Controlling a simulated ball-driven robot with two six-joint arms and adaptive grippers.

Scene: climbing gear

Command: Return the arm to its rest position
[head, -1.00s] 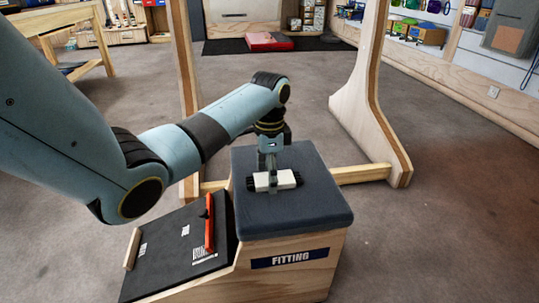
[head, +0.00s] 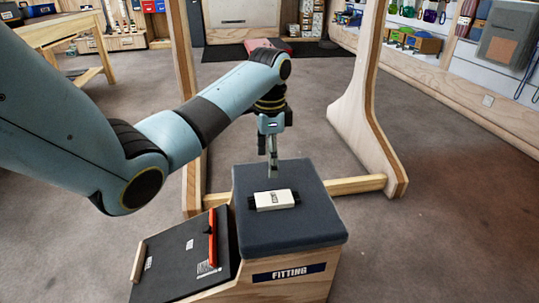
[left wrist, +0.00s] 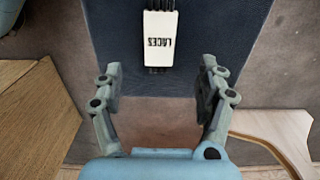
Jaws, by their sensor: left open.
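My left arm comes in from the left in the head view. Its gripper (head: 272,172) hangs above the padded top, behind the laces pack. In the left wrist view the gripper (left wrist: 160,85) has its fingers wide apart with nothing between them. The white laces pack (head: 274,200), with dark lace ends at both sides, lies on the dark blue pad of the fitting bench (head: 300,236). In the left wrist view the laces pack (left wrist: 159,38), labelled LACES, lies beyond the fingertips, clear of them. My right gripper is not in view.
A dark sloped board (head: 178,255) with an orange-red bar (head: 212,240) adjoins the fitting bench at the left. A wooden frame with an upright (head: 365,110) stands behind it. A wooden workbench (head: 60,30) is at the back left. Open floor lies at the right.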

